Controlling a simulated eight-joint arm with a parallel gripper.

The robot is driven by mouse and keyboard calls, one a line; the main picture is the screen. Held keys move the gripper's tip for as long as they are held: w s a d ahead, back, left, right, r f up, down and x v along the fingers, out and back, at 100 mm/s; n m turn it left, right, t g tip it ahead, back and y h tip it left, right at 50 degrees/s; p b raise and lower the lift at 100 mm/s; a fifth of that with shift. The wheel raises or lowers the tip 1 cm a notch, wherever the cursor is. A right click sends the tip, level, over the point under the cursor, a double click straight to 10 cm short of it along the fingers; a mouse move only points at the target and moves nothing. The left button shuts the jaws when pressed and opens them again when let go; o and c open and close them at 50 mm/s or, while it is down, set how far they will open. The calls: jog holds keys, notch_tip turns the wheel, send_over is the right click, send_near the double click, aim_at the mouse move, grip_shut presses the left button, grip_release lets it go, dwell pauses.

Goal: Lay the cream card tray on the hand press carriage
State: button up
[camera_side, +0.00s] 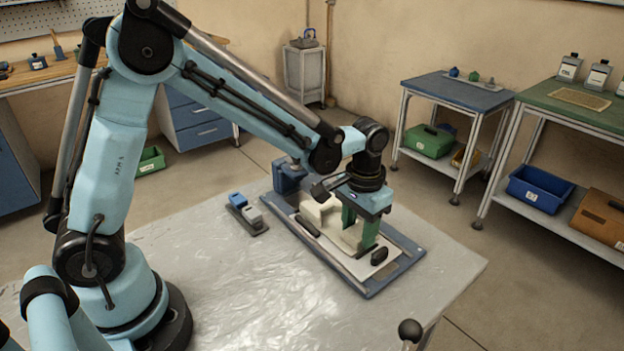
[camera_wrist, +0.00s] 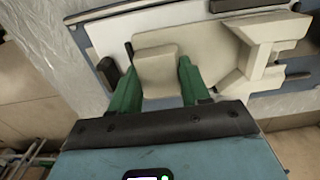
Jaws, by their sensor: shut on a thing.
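The cream card tray (camera_side: 320,212) has a flat plate, a raised block and a bracket-like end. In the wrist view its plate (camera_wrist: 205,48) lies over the white bed of the hand press carriage (camera_wrist: 110,35), with the bracket end on the right. My gripper (camera_side: 359,228) is shut on the raised block, with one green finger on each side; it shows in the wrist view too (camera_wrist: 158,80). The blue-framed hand press (camera_side: 405,262) lies on the table. Whether the tray's underside touches the bed is hidden.
Black clips (camera_side: 379,257) stand on the press bed, close to the tray. A small holder with blue and grey blocks (camera_side: 246,210) sits left of the press. The plastic-covered table (camera_side: 225,290) is clear in front. A black knob (camera_side: 410,330) rises at the front edge.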

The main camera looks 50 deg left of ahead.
jog(key=shift+f, duration=0.1)
jog(key=o, duration=1.2)
notch_tip(320, 180, up, 12)
jog(key=shift+s+a+f+t, duration=0.2)
jog(key=shift+s+a+t, duration=1.05)
jog(key=shift+s, duration=0.65)
jog(key=shift+s+a+f+t, duration=0.15)
jog(key=shift+s+a+t, duration=1.05)
jog(key=shift+s, duration=0.7)
jog(key=shift+s+a+f+t, duration=0.2)
jog(key=shift+s+a+t, duration=1)
jog(key=shift+s, duration=0.7)
